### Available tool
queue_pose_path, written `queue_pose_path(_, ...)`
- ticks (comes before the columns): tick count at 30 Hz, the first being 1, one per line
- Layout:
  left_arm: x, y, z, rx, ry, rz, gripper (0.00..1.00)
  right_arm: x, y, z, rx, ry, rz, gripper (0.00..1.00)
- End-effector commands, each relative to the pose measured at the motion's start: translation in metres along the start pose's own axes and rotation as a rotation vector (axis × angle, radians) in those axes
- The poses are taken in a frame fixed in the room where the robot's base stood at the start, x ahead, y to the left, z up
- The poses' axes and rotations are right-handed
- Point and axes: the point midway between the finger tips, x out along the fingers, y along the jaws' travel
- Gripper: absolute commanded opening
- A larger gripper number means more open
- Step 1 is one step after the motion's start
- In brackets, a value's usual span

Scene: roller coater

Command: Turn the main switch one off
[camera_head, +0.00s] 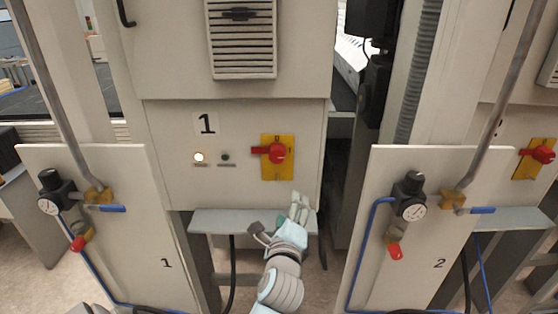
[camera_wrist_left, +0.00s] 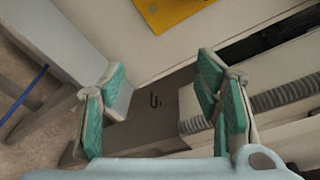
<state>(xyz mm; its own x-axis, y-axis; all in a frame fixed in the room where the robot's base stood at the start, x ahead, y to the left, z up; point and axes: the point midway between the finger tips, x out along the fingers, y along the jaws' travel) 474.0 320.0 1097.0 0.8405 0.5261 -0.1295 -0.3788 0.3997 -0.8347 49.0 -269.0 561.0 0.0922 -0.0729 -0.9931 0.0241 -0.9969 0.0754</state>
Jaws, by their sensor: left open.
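Main switch one is a red rotary knob (camera_head: 277,153) on a yellow plate (camera_head: 270,172), on the cabinet panel marked 1. Its red handle lies horizontal, pointing left. My left gripper (camera_head: 298,208) is open and empty, below the plate and slightly right of it, in front of the grey ledge. It is apart from the knob. In the left wrist view its two green-padded fingers (camera_wrist_left: 160,85) are spread wide. Part of the yellow plate (camera_wrist_left: 175,10) shows at the top edge there; the knob is out of that view. My right gripper is not in view.
A lit white lamp (camera_head: 199,157) and a dark lamp (camera_head: 225,157) sit left of the switch. The grey ledge (camera_head: 215,220) juts out below. Panels with gauges and valves stand at left (camera_head: 110,230) and right (camera_head: 400,250). Another red switch (camera_head: 543,154) is far right.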

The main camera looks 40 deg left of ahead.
Motion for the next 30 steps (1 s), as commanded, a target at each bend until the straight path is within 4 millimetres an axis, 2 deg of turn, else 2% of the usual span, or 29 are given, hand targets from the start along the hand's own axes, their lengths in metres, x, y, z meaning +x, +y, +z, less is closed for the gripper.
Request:
queue_pose_path(1,-0.009,-0.025,0.028,0.032,-0.058,-0.027,0.57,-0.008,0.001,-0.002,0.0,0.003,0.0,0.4)
queue_pose_path(3,-0.019,-0.043,0.054,0.077,-0.12,-0.045,0.57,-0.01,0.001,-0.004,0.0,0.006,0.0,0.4)
queue_pose_path(5,-0.02,-0.049,0.065,0.095,-0.146,-0.051,0.57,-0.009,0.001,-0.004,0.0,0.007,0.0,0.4)
queue_pose_path(8,-0.009,-0.051,0.069,0.106,-0.154,-0.055,0.57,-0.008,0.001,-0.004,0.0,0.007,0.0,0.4)
queue_pose_path(11,0.015,-0.051,0.072,0.107,-0.155,-0.054,0.57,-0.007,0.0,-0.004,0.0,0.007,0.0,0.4)
queue_pose_path(15,0.057,-0.053,0.078,0.106,-0.154,-0.052,0.57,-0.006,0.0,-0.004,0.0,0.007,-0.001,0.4)
queue_pose_path(21,0.101,-0.055,0.083,0.101,-0.15,-0.051,0.57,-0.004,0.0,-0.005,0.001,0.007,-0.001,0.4)
queue_pose_path(25,0.115,-0.056,0.085,0.1,-0.149,-0.052,0.57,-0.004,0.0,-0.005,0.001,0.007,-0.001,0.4)
queue_pose_path(30,0.119,-0.056,0.086,0.1,-0.148,-0.051,0.57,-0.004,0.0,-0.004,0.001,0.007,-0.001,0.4)
